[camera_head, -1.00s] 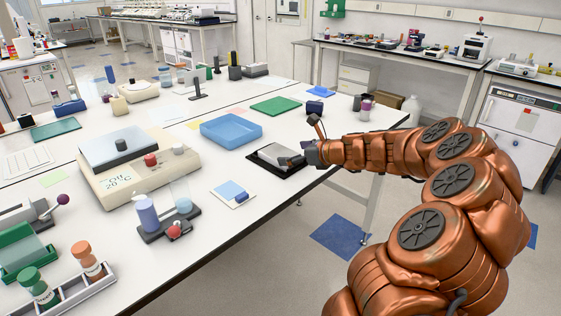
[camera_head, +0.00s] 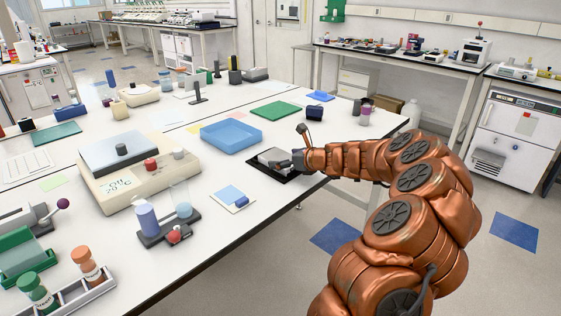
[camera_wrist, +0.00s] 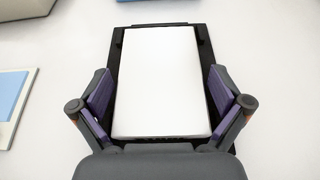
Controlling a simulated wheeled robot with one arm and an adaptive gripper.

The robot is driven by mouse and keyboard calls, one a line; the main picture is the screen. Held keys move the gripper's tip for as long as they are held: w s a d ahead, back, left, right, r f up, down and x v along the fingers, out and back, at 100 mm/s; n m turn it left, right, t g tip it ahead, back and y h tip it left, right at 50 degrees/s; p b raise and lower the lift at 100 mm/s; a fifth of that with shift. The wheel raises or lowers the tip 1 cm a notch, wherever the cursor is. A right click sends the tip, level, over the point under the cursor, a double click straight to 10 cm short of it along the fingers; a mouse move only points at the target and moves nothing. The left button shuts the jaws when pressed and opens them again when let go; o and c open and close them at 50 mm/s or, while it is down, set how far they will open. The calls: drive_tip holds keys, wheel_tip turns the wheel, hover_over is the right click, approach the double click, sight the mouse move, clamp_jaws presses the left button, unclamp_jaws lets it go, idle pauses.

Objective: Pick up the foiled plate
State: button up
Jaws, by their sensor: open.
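The foiled plate (camera_wrist: 161,80) is a silvery-white rectangle lying on a black tray (camera_wrist: 119,62) in the wrist view. In the head view the plate (camera_head: 271,157) shows partly, on the black tray (camera_head: 257,164) near the table's front edge. My gripper (camera_wrist: 162,96) is open, with one purple-padded finger on each side of the plate's near half. Gaps show between the pads and the plate's long sides. In the head view my gripper (camera_head: 291,159) is at the right end of the plate and hides part of it. Whether the fingers touch the tray is hard to tell.
A blue tray (camera_head: 231,137) stands behind the black tray. A white card with a blue square (camera_head: 230,193) lies to its left, and it also shows at the left edge of the wrist view (camera_wrist: 10,98). A large beige instrument (camera_head: 138,178) stands further left. The tabletop around the black tray is clear.

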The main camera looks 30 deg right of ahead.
drive_tip(key=shift+w, duration=0.2)
drive_tip(key=c, duration=1)
drive_tip(key=shift+o, duration=0.2)
